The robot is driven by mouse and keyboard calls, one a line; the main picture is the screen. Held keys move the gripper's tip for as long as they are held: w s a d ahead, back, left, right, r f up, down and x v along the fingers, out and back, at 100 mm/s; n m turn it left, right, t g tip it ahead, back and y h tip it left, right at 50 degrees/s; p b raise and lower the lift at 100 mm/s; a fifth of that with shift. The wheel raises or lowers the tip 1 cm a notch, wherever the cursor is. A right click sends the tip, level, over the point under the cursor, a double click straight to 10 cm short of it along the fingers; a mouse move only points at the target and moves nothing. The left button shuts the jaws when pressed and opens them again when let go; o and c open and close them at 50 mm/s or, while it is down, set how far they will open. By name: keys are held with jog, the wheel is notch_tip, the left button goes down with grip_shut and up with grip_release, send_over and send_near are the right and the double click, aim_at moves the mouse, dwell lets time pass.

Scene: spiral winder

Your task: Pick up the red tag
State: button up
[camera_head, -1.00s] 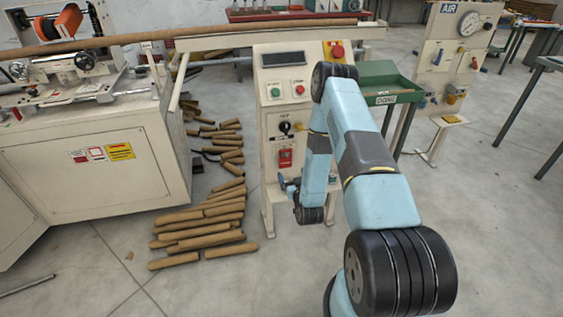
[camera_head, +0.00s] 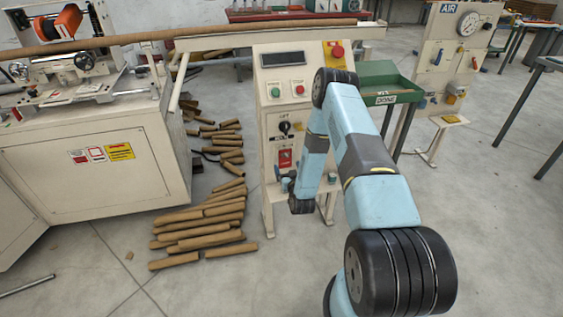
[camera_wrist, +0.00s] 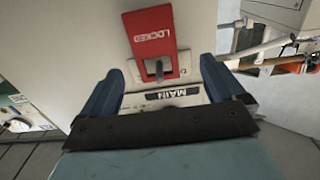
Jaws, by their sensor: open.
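The red tag (camera_wrist: 150,33), lettered LOCKED and seen upside down in the wrist view, hangs on the front of the beige control cabinet, on a grey shackle or hook. In the head view the red tag (camera_head: 285,158) shows below the LIFT knob. My gripper (camera_wrist: 172,80) is open and empty. Its two blue fingers stand apart on either side of a plate marked MAIN (camera_wrist: 172,94), and the tag lies just beyond the fingertips, apart from them.
The control cabinet (camera_head: 272,105) carries buttons and a red stop button. A green DONE tray (camera_head: 385,97) stands to its right. Cardboard tubes (camera_head: 200,235) lie on the floor at left. The winder machine (camera_head: 90,165) stands further left. The floor in front is clear.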

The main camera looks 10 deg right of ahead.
aim_at(286, 160)
jog(key=shift+w+d+r, duration=0.1)
jog(key=shift+w+d, duration=0.05)
jog(key=shift+w, duration=1.1)
jog(key=shift+w+d, duration=0.15)
jog(key=shift+w, duration=1.05)
jog(key=c, duration=1.1)
jog(key=shift+c, duration=0.2)
jog(key=shift+r, duration=0.1)
jog(key=shift+r, duration=0.55)
jog(key=s, duration=1.8)
jog(key=shift+r, duration=0.15)
